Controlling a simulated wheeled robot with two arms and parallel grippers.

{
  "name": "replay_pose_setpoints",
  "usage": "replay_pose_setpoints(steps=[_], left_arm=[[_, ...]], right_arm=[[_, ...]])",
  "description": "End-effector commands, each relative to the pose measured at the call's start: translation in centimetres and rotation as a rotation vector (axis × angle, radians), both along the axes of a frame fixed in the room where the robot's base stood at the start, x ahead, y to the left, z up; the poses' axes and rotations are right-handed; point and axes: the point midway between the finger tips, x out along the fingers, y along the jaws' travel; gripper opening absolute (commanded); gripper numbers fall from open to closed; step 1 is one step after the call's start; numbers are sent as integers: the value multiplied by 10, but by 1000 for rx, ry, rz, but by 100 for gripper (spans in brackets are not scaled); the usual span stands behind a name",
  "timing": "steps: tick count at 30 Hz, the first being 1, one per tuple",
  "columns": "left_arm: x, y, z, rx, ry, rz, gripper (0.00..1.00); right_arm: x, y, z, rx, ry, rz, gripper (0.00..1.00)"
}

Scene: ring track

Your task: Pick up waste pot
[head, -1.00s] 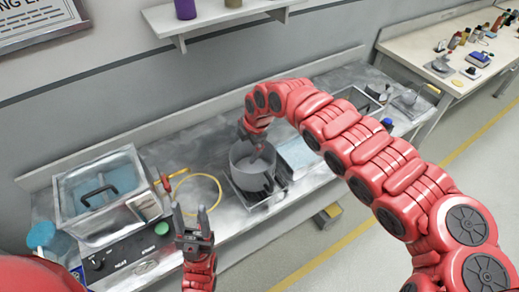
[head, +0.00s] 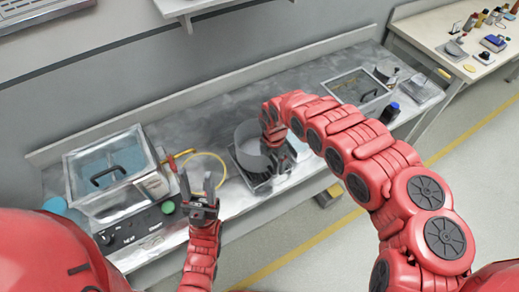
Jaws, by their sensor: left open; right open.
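A round grey pot (head: 246,138), which looks like the waste pot, stands on a dark rack (head: 241,173) on the metal bench. My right gripper (head: 274,150) points down at the pot's right side, overlapping its rim in the view; its jaws are open, and I cannot tell whether they touch the pot. My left gripper (head: 197,183) is open and empty, pointing up in front of the bench, left of the pot. My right arm hides part of the bench behind the pot.
A lidded water bath (head: 112,175) stands at the left, with a yellow tube (head: 222,163) between it and the pot. A clear tray (head: 357,87) and a dark bottle (head: 390,113) stand at the right. A shelf (head: 190,7) hangs above.

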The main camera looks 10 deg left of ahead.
Motion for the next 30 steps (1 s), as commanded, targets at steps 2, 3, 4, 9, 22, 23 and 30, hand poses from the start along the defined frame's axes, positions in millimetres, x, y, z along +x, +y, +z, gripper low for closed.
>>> replay_pose_setpoints(steps=[2,3,4,9,22,23,30], left_arm=[[0,0,2,0,0,0,50],[0,0,4,0,0,0,50],[0,0,5,0,0,0,50],[0,0,16,0,0,0,50],[0,0,20,0,0,0,50],[0,0,20,0,0,0,50],[0,0,20,0,0,0,50]], right_arm=[[-1,1,-3,2,1,0,100],[-1,2,-5,3,2,0,100],[-1,2,-7,3,2,-1,100],[-4,3,-26,3,7,0,100],[-1,0,-53,-1,1,-2,100],[-1,0,-53,-1,1,-2,100],[-1,1,-53,0,1,-2,80]])
